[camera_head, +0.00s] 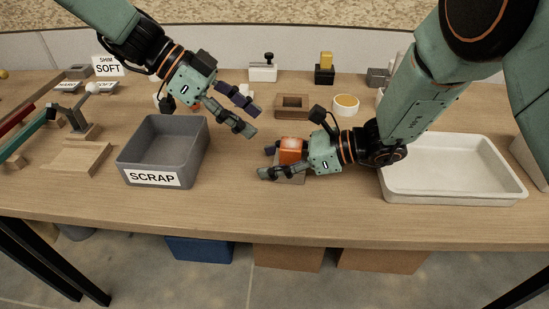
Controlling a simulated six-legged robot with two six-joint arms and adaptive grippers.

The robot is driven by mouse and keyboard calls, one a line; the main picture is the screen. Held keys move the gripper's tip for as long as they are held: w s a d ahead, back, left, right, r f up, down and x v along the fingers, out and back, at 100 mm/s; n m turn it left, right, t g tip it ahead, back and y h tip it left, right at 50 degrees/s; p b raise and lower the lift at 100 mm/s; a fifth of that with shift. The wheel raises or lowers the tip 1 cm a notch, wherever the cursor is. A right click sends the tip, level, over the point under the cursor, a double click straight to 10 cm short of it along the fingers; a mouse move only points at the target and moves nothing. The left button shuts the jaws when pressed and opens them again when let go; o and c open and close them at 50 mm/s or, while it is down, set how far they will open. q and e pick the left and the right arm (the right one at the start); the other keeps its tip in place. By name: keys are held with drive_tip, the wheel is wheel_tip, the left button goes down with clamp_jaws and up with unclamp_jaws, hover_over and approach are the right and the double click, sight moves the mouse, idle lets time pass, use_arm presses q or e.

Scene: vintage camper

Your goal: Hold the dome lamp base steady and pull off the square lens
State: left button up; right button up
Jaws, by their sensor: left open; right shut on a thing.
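The dome lamp is the small squarish orange piece (291,151) with a paler top, near the middle of the table. My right gripper (268,162) comes in from the right, low over the table. It is shut on the orange lamp piece, with its fingers on either side. My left gripper (252,121) is open and empty, up and to the left of the lamp, with its fingers pointing down and right.
A grey bin (152,179) labelled SCRAP stands left of the lamp. A white tray (455,194) lies at the right, under my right arm. The table front near the lamp is clear.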

sight(283, 143)
use_arm(q)
drive_tip(key=shift+o, duration=0.8)
drive_tip(key=shift+w+d+y, duration=0.1)
drive_tip(key=shift+d+y, duration=0.2)
drive_tip(key=shift+d, duration=0.1)
use_arm(e)
drive_tip(key=shift+d, duration=0.1)
use_arm(q)
drive_tip(key=shift+m+y, duration=0.3)
drive_tip(key=shift+d+x, duration=0.2)
drive_tip(key=shift+x, duration=3.9)
drive_tip(key=shift+r, duration=0.2)
clamp_jaws()
drive_tip(key=shift+r, duration=0.2)
drive_tip(key=shift+r, duration=1.35)
drive_tip(key=shift+r, duration=0.1)
